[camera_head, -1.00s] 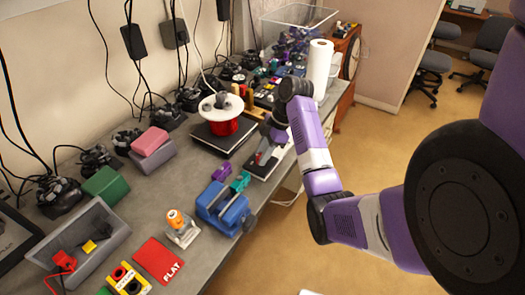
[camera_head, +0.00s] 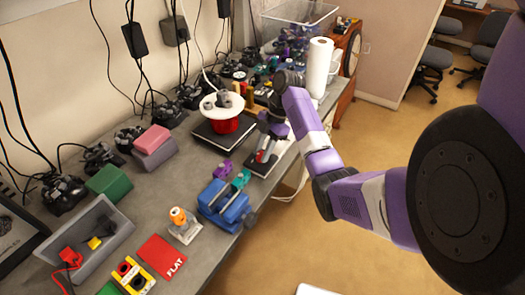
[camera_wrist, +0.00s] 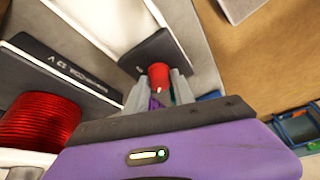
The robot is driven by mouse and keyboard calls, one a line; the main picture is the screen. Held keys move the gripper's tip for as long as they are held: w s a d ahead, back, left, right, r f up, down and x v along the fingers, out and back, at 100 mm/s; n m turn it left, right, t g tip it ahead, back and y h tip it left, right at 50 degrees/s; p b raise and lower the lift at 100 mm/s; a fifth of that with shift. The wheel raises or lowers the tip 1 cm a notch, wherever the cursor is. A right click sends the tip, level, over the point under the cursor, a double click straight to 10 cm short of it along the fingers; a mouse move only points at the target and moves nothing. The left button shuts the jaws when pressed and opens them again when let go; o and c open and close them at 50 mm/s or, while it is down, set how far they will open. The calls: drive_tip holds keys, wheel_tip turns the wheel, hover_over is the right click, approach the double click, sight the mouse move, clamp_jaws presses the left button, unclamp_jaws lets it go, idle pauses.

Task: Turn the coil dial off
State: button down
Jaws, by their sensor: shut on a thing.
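The coil dial is a small red knob (camera_wrist: 158,73) in front of a dark panel (camera_wrist: 160,48) in the wrist view. My gripper (camera_wrist: 158,90) has its grey fingers on both sides of the knob and is shut on it. The dial's pointer and marks cannot be read. A red wire coil (camera_head: 224,125) with a white top disc stands just left of it; it also shows in the wrist view (camera_wrist: 38,125).
A grey bin (camera_head: 112,243) is at lower left. A paper roll (camera_head: 319,68) stands beyond my gripper.

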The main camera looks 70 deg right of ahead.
sight(262, 153)
drive_tip(key=c, duration=1.1)
unclamp_jaws()
drive_tip(key=shift+v, duration=0.8)
drive_tip(key=shift+s+d+r, duration=0.2)
drive_tip(key=shift+d+r, duration=0.1)
drive_tip(key=shift+r, duration=0.3)
drive_tip(key=shift+v, duration=2.35)
drive_tip(key=shift+a, duration=0.1)
